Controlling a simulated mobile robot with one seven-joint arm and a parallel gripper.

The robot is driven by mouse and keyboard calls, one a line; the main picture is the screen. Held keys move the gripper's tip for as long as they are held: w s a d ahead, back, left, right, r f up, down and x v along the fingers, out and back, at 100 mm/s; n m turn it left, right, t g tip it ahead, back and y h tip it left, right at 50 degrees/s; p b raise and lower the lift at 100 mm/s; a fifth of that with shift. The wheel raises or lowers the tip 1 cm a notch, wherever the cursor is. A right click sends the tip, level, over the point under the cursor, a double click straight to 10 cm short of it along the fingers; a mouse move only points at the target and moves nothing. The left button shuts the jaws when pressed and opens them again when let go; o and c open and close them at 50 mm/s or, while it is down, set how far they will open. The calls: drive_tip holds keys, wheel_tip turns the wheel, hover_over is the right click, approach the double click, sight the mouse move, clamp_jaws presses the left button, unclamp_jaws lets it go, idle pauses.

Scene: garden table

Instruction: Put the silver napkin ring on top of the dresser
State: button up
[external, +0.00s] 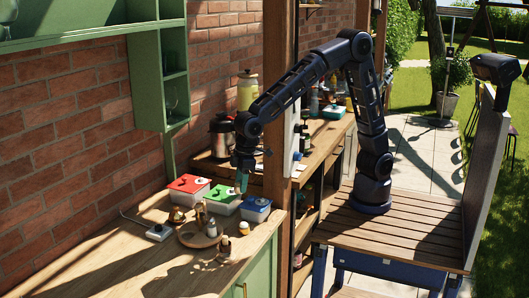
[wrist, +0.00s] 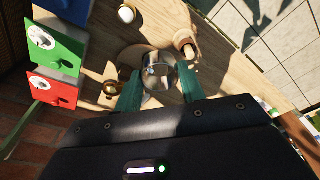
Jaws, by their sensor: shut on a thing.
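My gripper (external: 242,183) is low over the boxes at the back of the wooden-topped green dresser (external: 120,266) in the external view. In the wrist view my gripper (wrist: 159,88) has its two teal fingers on either side of a round, shiny silver thing, which looks like the silver napkin ring (wrist: 158,76). The fingers are shut on it. The dresser's wooden top (wrist: 225,75) lies beyond it in the wrist view. In the external view the ring is too small to make out at the fingertips.
Red (external: 189,184), green (external: 222,199) and blue (external: 256,208) lidded boxes stand close by the gripper. A round wooden board (external: 190,239) with small bottles is in front of them. A wooden post (external: 277,120) rises just right. The dresser top's near left is clear.

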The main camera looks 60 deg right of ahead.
drive_tip(key=f, duration=1.4)
drive_tip(key=a+f, duration=0.1)
drive_tip(key=f, duration=0.7)
drive_tip(key=shift+w+f, duration=0.1)
drive_tip(key=shift+f, duration=0.15)
drive_tip(key=o, duration=1)
drive_tip(key=shift+o, duration=0.2)
wheel_tip(320, 180, up, 12)
drive_tip(key=s+d, duration=0.1)
drive_tip(key=shift+s, duration=0.15)
drive_tip(key=shift+d, duration=0.1)
